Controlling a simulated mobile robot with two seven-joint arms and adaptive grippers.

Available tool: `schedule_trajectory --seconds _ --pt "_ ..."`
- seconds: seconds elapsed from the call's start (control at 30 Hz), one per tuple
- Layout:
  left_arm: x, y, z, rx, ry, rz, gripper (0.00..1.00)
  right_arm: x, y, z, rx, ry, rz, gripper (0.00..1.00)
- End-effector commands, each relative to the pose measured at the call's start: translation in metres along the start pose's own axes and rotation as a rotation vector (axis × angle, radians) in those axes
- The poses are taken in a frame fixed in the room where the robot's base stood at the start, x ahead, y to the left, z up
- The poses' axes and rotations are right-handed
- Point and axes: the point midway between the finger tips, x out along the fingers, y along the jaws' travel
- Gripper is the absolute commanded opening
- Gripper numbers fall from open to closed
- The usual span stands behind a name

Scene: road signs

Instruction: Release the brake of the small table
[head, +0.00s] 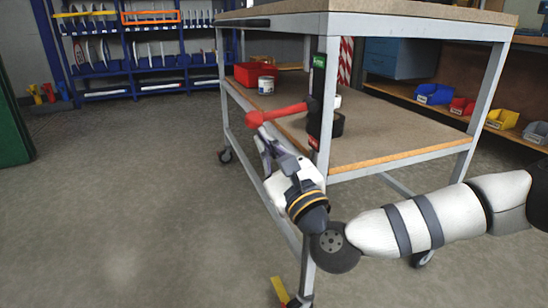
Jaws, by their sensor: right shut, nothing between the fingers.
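The small table (330,22) is a grey-framed trolley on castors with a top board and a lower shelf (390,140). A red lever (282,112) with a rounded end sticks out to the left from a black pivot by the table's near leg. On this leg a green label (319,62) sits above the lever and a small red label (314,143) below it. My right gripper (263,132) is shut with nothing held, close under the lever's left end. Whether it touches the lever cannot be told. My left gripper is out of view.
A red bin (254,75) and a white can (266,85) stand on the lower shelf. A yellow piece (280,290) shows by the near leg's foot. A blue rack (140,50) stands behind, and a bench with coloured bins (434,94) at right. Floor at left is clear.

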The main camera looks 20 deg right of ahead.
Motion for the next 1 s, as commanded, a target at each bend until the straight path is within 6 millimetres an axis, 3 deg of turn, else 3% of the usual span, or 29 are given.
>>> schedule_trajectory --seconds 0.5,1.0 --pt "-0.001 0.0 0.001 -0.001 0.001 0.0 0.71 0.017 -0.007 0.054 0.444 0.0 -0.139 0.0" --pt "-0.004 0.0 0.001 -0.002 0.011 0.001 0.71 0.024 -0.021 0.078 0.678 0.001 -0.212 0.0"
